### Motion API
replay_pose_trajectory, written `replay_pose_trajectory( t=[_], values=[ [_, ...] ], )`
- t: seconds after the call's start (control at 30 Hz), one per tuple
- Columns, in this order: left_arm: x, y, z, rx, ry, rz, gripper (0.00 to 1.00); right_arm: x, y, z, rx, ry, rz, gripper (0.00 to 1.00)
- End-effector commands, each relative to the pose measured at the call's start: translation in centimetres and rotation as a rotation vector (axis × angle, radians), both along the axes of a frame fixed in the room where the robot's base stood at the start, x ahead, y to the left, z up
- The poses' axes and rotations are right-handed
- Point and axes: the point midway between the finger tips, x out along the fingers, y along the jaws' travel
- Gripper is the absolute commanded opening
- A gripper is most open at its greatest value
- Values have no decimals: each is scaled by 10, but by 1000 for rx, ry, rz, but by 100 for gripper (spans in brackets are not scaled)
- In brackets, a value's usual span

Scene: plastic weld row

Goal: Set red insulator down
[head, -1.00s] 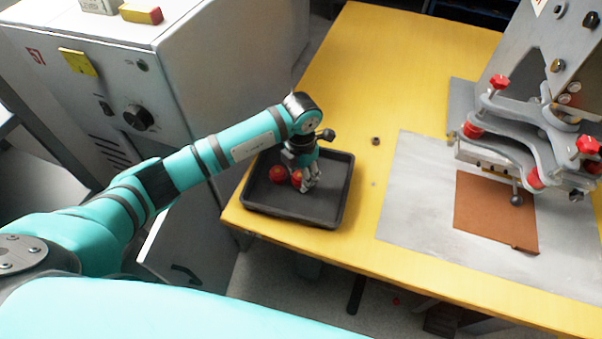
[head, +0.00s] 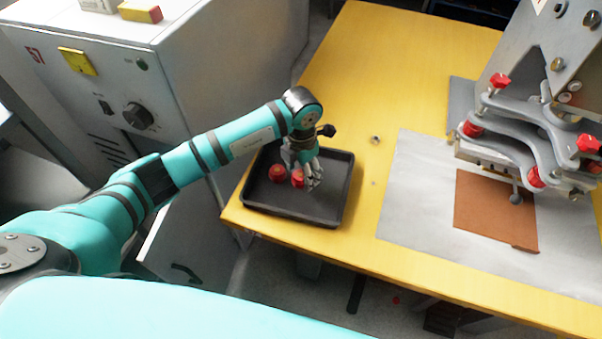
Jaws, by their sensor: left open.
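Two red insulators are in the black tray (head: 265,212) on the yellow table. One red insulator (head: 277,174) lies at the left, and the other red insulator (head: 298,178) is just to its right, beside my gripper's fingers. My left gripper (head: 313,181) points down into the tray and is open. Its fingers are just right of the nearer insulator and partly overlap it in the view; I cannot tell whether they touch it. My right gripper is not in view.
A clamp fixture (head: 530,150) with red knobs stands at the right over a brown sheet (head: 490,212) on a pale plate (head: 415,195). A small nut (head: 376,139) lies on the yellow table (head: 365,75). A grey machine cabinet (head: 215,75) stands left of the table.

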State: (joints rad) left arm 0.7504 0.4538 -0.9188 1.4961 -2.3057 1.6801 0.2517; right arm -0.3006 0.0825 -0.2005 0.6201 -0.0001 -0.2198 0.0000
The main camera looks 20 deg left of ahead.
Motion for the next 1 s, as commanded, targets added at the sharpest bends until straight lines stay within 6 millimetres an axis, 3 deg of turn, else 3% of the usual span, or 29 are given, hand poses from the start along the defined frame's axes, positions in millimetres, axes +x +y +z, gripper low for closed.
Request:
replay_pose_trajectory(
  t=[0.3,0.5,0.67,1.0],
  values=[
    [2,1,68,1,-7,-1,61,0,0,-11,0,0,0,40],
    [1,1,98,1,-4,0,61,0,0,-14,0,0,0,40],
    [0,1,108,2,-2,0,61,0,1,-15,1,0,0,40],
    [0,0,108,2,-1,0,61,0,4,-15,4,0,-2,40]
  ],
)
